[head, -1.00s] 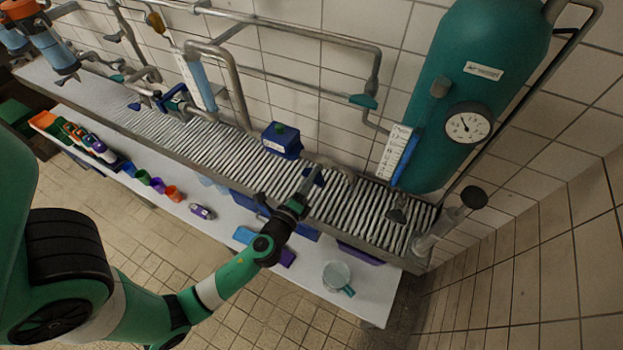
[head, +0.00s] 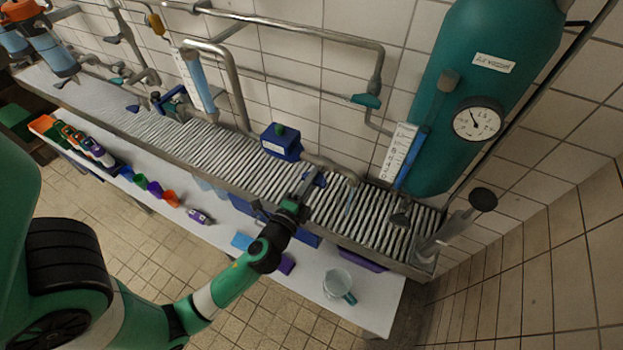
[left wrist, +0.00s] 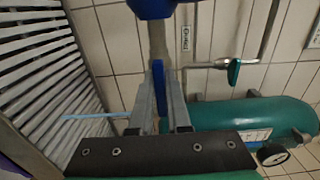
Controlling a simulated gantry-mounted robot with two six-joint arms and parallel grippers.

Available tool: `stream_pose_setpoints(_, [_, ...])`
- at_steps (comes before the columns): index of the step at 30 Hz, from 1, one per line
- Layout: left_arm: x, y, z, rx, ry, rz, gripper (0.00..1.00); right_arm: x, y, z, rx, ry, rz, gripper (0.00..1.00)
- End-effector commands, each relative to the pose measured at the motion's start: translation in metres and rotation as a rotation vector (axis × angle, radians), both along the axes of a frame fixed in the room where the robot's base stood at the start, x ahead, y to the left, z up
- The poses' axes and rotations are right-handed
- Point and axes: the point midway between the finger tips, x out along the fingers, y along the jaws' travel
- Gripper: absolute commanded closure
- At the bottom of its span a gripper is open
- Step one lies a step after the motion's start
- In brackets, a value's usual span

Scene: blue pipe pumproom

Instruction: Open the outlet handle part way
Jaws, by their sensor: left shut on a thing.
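The outlet handle is a small blue lever (head: 319,179) on the grey outlet pipe, right of the blue pump box (head: 281,142). My left gripper (head: 307,188) reaches up to it over the grating and is shut on the handle. In the left wrist view the blue lever (left wrist: 158,78) stands between the two grey fingers. The outlet pipe (head: 340,171) bends down past the handle. A thin pale blue stream (left wrist: 95,115) shows in the left wrist view, and a faint one shows below the pipe end in the head view. My right gripper is not in view.
The slatted grating (head: 235,165) runs along the tiled wall. A glass jug (head: 338,284) with a teal handle stands on the white shelf (head: 375,300) below. A teal tank (head: 455,110) with a round gauge (head: 477,121) stands at the right.

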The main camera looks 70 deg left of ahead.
Motion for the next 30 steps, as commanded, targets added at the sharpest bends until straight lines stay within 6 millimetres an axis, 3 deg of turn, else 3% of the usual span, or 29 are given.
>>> stream_pose_setpoints(6, [0.000,0.000,0.000,0.001,0.000,0.000,1.00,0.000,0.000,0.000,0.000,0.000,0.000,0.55])
stream_pose_setpoints(7, [0.000,0.000,0.001,0.001,0.000,0.000,0.81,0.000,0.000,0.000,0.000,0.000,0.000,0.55])
stream_pose_setpoints(12, [0.000,0.000,0.000,0.001,0.000,0.000,0.55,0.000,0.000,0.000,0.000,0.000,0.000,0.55])
stream_pose_setpoints(23, [-0.005,-0.005,-0.001,0.002,0.003,-0.001,0.55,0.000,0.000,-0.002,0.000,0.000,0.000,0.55])
stream_pose_setpoints(30, [-0.041,-0.040,-0.004,0.001,0.005,-0.007,0.55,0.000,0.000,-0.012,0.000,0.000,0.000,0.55])
